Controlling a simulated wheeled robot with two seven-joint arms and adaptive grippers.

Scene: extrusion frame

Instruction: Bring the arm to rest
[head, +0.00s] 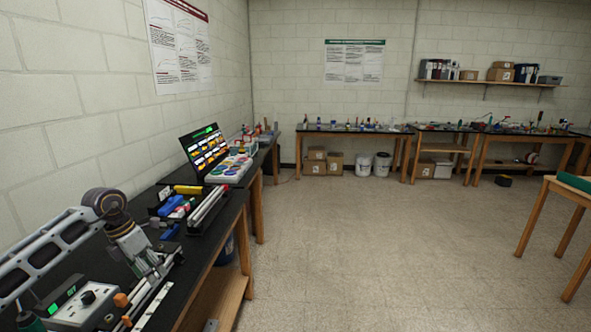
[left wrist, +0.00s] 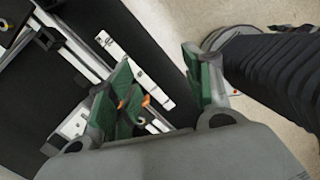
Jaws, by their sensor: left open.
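My left arm comes in from the left in the head view, and its gripper (head: 158,268) hangs over the near end of the black workbench (head: 223,228). In the left wrist view the left gripper (left wrist: 158,62) has its two green-padded fingers spread apart, with nothing seen held between them. Below the fingers lie aluminium extrusion rails (left wrist: 75,45) and a pale slotted strip (left wrist: 133,66). Small orange parts (left wrist: 146,100) show near the left finger. Whether the fingers touch anything below is unclear. My right gripper is not in view.
A grey control box (head: 85,305) with a knob stands at the near left. Further along are a black tray (head: 222,207) with silver bars, blue tools and a tilted screen (head: 204,147). The floor (head: 360,240) to the right is open. A wooden-legged table (head: 533,215) stands at the right.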

